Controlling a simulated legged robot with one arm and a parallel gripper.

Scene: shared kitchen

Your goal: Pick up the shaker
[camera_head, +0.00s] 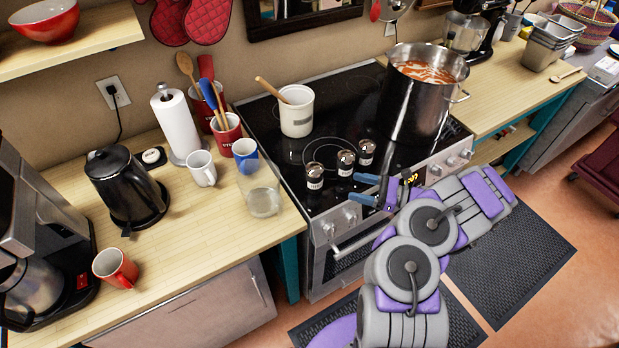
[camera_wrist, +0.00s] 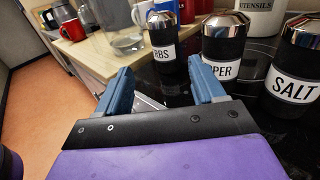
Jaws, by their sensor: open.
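Three black shakers with silver lids and white labels stand upright on the black stovetop. In the wrist view the left one (camera_wrist: 163,35) has a label ending in "RBS", the middle one (camera_wrist: 224,48) a label ending in "PPER", and the right one (camera_wrist: 293,68) reads "SALT". The head view shows the left (camera_head: 315,177), middle (camera_head: 346,164) and right (camera_head: 366,153) shakers in a row. My gripper (camera_head: 359,188) is open and empty at the stove's front, apart from the shakers. In the wrist view the left shaker appears between its blue fingers (camera_wrist: 160,66); the right finger partly covers the middle shaker.
A large steel pot (camera_head: 428,95) stands right of the shakers, and a white utensil crock (camera_head: 296,112) behind them. A clear glass (camera_head: 264,193) and blue cup (camera_head: 245,156) stand on the counter (camera_head: 225,240) to the left.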

